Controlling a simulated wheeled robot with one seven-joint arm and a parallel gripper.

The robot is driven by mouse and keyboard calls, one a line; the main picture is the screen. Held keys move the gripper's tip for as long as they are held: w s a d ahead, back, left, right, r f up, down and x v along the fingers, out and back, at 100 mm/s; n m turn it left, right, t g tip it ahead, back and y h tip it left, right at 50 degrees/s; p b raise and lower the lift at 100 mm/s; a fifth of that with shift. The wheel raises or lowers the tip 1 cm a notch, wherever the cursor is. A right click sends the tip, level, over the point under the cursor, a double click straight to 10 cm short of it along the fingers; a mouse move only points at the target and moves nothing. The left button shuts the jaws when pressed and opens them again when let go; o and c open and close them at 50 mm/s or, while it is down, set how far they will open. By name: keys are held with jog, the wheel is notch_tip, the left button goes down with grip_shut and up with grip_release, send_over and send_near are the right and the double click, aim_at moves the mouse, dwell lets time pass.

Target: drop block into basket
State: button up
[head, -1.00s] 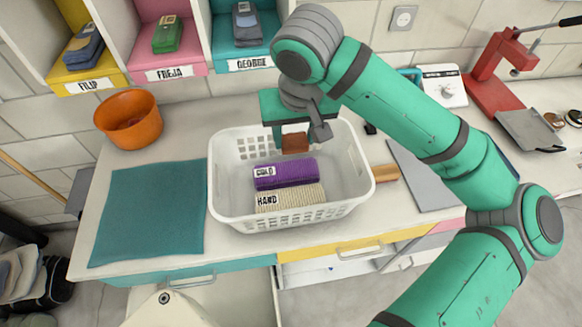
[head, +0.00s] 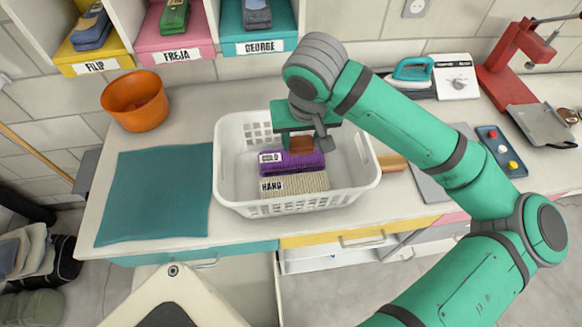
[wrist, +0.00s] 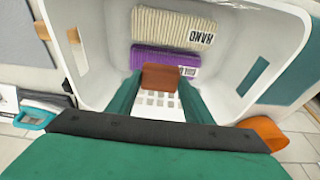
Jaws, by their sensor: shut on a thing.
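My gripper (head: 302,146) is shut on a brown block (head: 301,144) and holds it over the inside of the white basket (head: 297,209). The block also shows between my fingers in the wrist view (wrist: 160,77). In the basket lie a purple folded cloth (head: 312,162), its label partly covered, and a cream knitted cloth (head: 304,184) labelled HAND. The block is in front of part of the purple cloth in the head view. I cannot tell whether the block touches anything in the basket.
A teal mat (head: 155,195) lies left of the basket, and an orange bowl (head: 136,101) stands behind the mat. Right of the basket are a wooden piece (head: 392,163), a button panel (head: 502,150), a teal iron (head: 411,70) and a red press (head: 515,62). Labelled cubbies line the back.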

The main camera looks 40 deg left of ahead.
jog(key=o, duration=1.1)
jog(key=shift+r, duration=0.1)
jog(key=v, duration=1)
jog(key=shift+r, duration=0.25)
jog(key=shift+s+d, duration=0.1)
jog(key=shift+d, duration=0.05)
